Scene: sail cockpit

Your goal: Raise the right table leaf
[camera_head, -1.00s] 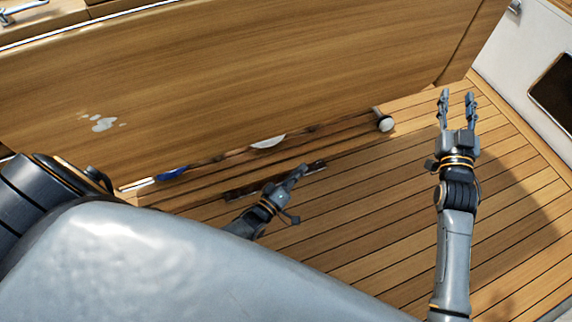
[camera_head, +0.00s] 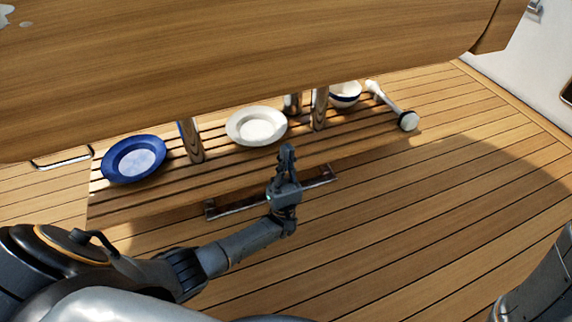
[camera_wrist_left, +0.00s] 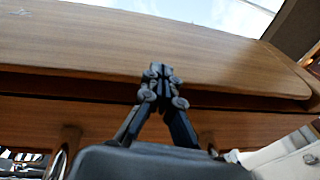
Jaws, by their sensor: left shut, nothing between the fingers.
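A large wooden table leaf (camera_head: 250,60) spans the top of the head view, its lower edge slanting up to the right. My left gripper (camera_head: 287,152) is shut and empty; in the head view its fingertips point up and show below that edge, with a gap in the picture. In the left wrist view the shut fingers (camera_wrist_left: 160,72) overlap the wooden panel (camera_wrist_left: 110,42) near its edge, with a dark gap beneath; contact cannot be told. Only part of my right arm shows at the lower right; its gripper is out of view.
Under the leaf, a slatted wooden surface holds a blue plate (camera_head: 134,158), a white plate (camera_head: 257,126) and a bowl (camera_head: 345,94). Metal posts (camera_head: 191,140) stand among them. A white-handled object (camera_head: 407,121) lies right. Plank floor (camera_head: 430,220) is clear at the right.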

